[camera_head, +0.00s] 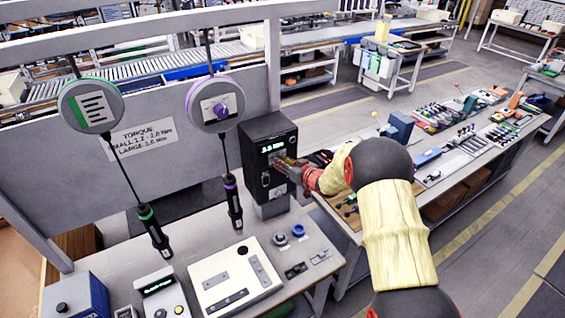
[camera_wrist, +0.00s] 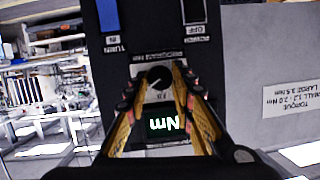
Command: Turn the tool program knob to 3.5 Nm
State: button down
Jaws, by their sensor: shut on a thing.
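The black controller box (camera_head: 268,150) stands upright on the bench, with a lit green display (camera_head: 271,148) near its top. The display ends in Nm, but its digits are too small to read surely. In the wrist view the box is upside down and the display (camera_wrist: 162,122) shows Nm, its digits hidden. The round dark program knob (camera_wrist: 158,78) with a pale pointer mark sits beside the display. My gripper (camera_head: 281,163) is at the box front, its yellow fingers (camera_wrist: 160,80) shut on the knob from both sides. In the head view the fingers hide the knob.
Two screwdrivers, one green-ringed (camera_head: 152,230) and one purple-ringed (camera_head: 233,203), hang from balancers left of the box. A torque sign (camera_head: 143,137) is on the grey panel. A white panel (camera_head: 236,279) and small parts lie on the bench. A tool table (camera_head: 440,165) stands right.

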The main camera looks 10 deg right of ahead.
jog(key=c, duration=1.6)
grip_release()
jog(key=shift+o, duration=0.5)
jog(key=v, duration=1.2)
